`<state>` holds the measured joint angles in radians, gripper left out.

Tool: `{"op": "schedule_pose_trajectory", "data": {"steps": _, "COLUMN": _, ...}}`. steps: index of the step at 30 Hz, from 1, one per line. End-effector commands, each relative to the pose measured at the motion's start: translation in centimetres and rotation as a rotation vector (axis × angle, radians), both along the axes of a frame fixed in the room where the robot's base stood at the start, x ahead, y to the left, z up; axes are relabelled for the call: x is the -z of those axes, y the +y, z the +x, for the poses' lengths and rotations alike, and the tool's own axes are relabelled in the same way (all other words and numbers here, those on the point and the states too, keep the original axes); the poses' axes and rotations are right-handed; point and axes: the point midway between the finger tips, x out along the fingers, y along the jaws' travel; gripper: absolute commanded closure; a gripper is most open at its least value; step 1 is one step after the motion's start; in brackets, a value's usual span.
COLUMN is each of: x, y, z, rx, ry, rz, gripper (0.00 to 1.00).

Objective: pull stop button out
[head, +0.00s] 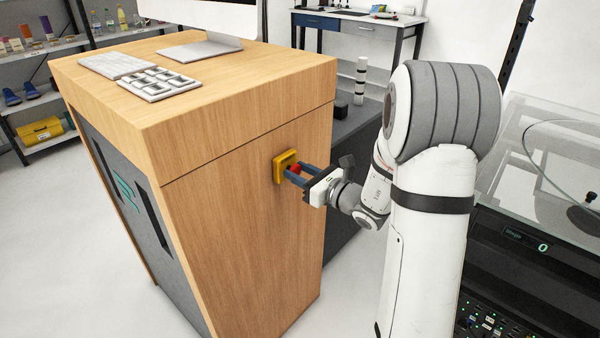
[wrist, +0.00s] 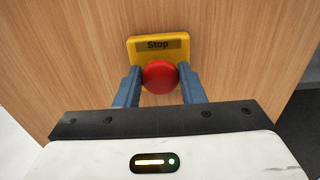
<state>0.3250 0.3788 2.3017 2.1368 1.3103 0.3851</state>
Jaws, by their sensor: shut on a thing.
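The stop button is a red round knob on a yellow square plate on the side of the wooden cabinet. In the head view the red button (head: 296,169) shows between my fingers, against the yellow plate (head: 283,164). In the wrist view the red button (wrist: 159,76) sits below the "Stop" label on the yellow plate (wrist: 134,48). My gripper (head: 293,172) has its two blue fingers on either side of the button, and it is shut on it. The fingers also show in the wrist view (wrist: 159,84). The button's stem is hidden behind its head.
The wooden cabinet (head: 230,205) carries a keyboard (head: 117,65), a tray-like pad (head: 158,85) and a monitor stand (head: 200,48). A glass-topped machine (head: 535,240) stands at the right. Shelves and a workbench (head: 345,22) are at the back. White floor is clear at the left.

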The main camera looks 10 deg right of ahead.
Motion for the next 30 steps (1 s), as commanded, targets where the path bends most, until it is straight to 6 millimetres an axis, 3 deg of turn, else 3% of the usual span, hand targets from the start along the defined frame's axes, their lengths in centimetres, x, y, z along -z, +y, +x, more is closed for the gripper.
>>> {"op": "schedule_pose_trajectory", "data": {"steps": 14, "x": 0.0, "y": -1.0, "z": -0.8, "rx": 0.0, "ry": 0.001, "rz": 0.0, "gripper": 1.0}}
{"op": "schedule_pose_trajectory", "data": {"steps": 15, "x": 0.1, "y": -1.0, "z": -0.8, "rx": 0.0, "ry": 0.001, "rz": 0.0, "gripper": 0.62}}
{"op": "schedule_pose_trajectory", "data": {"steps": 22, "x": 0.0, "y": -0.9, "z": -0.7, "rx": -0.002, "ry": 0.001, "rz": 0.0, "gripper": 0.44}}
{"op": "schedule_pose_trajectory", "data": {"steps": 30, "x": 0.0, "y": -1.1, "z": -0.9, "rx": -0.001, "ry": 0.0, "rz": 0.0, "gripper": 0.44}}
